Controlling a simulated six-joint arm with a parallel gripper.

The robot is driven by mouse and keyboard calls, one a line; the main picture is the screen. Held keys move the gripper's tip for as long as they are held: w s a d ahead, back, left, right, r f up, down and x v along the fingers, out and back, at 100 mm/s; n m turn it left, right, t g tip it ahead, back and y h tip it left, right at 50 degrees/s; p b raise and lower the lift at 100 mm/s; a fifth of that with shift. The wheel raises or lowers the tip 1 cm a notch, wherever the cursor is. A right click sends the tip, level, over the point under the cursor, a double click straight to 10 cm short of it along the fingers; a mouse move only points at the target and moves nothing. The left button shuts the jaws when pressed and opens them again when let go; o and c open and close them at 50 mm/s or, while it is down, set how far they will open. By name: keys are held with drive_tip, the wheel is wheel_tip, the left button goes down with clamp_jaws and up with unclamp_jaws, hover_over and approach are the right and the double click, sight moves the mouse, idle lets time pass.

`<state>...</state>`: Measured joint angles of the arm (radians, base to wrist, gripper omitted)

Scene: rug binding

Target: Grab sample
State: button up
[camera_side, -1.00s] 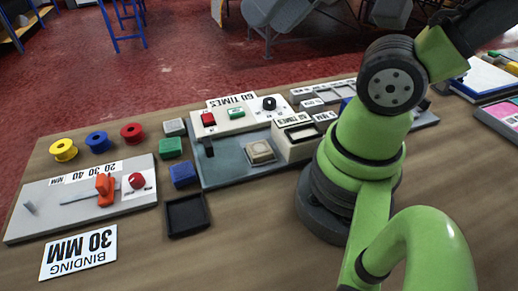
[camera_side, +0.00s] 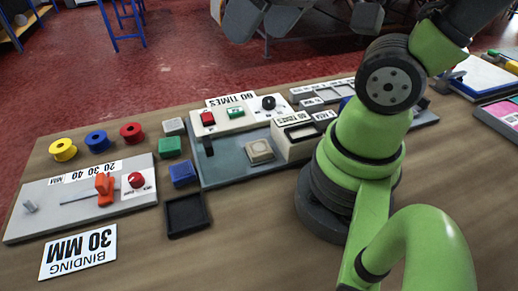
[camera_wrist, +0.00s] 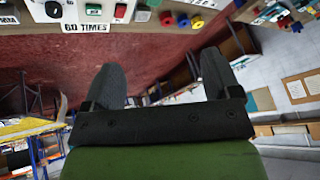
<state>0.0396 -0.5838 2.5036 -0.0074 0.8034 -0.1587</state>
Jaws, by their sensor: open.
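Three small blocks that look like the samples stand in a column on the table in the side view: a pale grey one (camera_side: 174,127), a green one (camera_side: 170,147) and a blue one (camera_side: 183,174). I cannot tell which one the task names. In the wrist view, the grey block (camera_wrist: 142,15) and green block (camera_wrist: 166,18) show small at the top edge. My gripper (camera_wrist: 160,78) is open and empty in the wrist view, its two dark fingers wide apart, far from the blocks. In the side view I cannot make out the gripper for certain.
A black tray (camera_side: 187,215) lies in front of the blue block. A binding plate (camera_side: 140,197) with an orange lever is at left, below yellow, blue and red spools (camera_side: 131,132). A grey machine base (camera_side: 222,172) with buttons and a beige pad stands right of the blocks.

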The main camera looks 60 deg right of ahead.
drive_tip(key=w+d+f+n+g+h, duration=0.1)
drive_tip(key=w+d+f+n+g, duration=0.3)
drive_tip(key=f, duration=0.4)
drive_tip(key=n+g, duration=0.2)
drive_tip(key=n, duration=0.5)
hover_over(264, 146)
wheel_tip(264, 146, down, 9)
drive_tip(key=shift+s+f, duration=0.2)
drive_tip(key=shift+f, duration=0.6)
drive_tip(key=shift+w+f, duration=0.15)
drive_tip(key=shift+f, duration=4.35)
drive_tip(key=shift+c, duration=0.2)
drive_tip(key=c, duration=1)
